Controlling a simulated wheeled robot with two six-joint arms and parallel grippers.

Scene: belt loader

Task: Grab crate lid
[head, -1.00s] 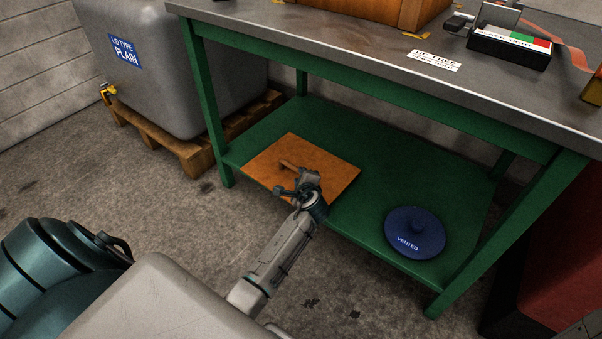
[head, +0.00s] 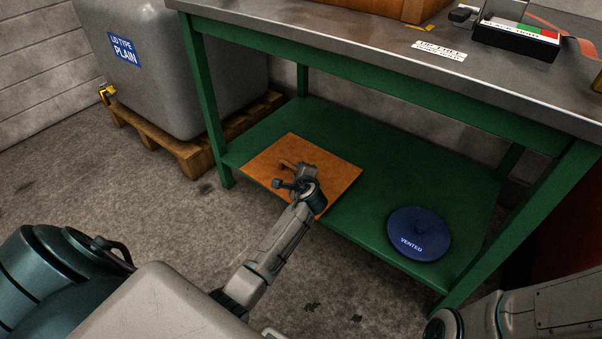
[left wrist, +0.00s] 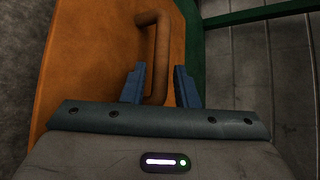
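The crate lid (head: 336,177) is a flat orange-brown square board with a bar handle (head: 288,163). It lies on the green lower shelf of the bench. My left gripper (head: 289,174) is over the lid at its handle. In the left wrist view the lid (left wrist: 95,60) and handle (left wrist: 156,50) show close up, and the open fingers of the left gripper (left wrist: 160,85) stand on either side of the handle's near end. Whether they touch it I cannot tell. My right arm enters at the lower right of the head view; its gripper is not seen.
A round blue lid marked VENTED (head: 419,234) lies on the green shelf (head: 370,215) to the right. Green legs and the steel bench top (head: 340,42) frame the shelf. A grey tank (head: 165,70) marked LID TYPE PLAIN stands on a wooden pallet (head: 165,140) at left.

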